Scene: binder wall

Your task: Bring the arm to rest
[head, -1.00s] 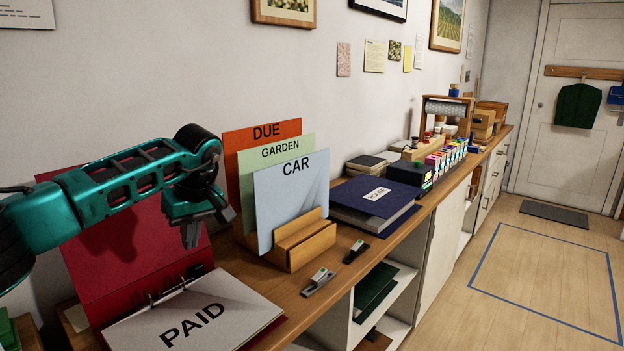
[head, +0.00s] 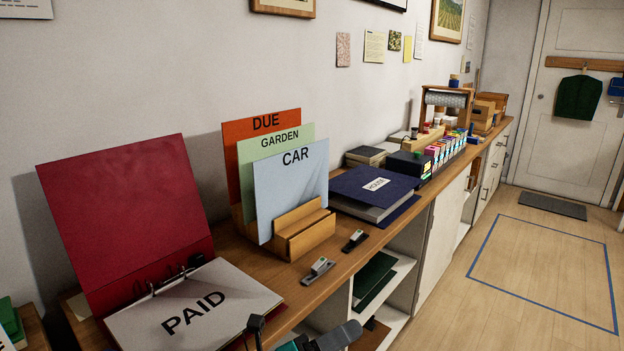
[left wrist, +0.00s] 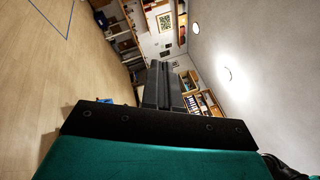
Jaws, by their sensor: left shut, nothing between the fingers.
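My left gripper (left wrist: 160,72) shows in the left wrist view. Its dark fingers are together with nothing between them, pointing out into the room, clear of any surface. In the head view, only dark and teal parts of my left arm show at the bottom edge, in front of the counter; most of the arm is out of frame. My right gripper is in neither view.
The wooden counter (head: 352,262) runs along the wall. On it are an open red binder (head: 135,215) with a PAID page, a wooden holder (head: 304,232) with cards, a blue binder (head: 372,190) and two small clips. The floor at right, with a blue outline, is clear.

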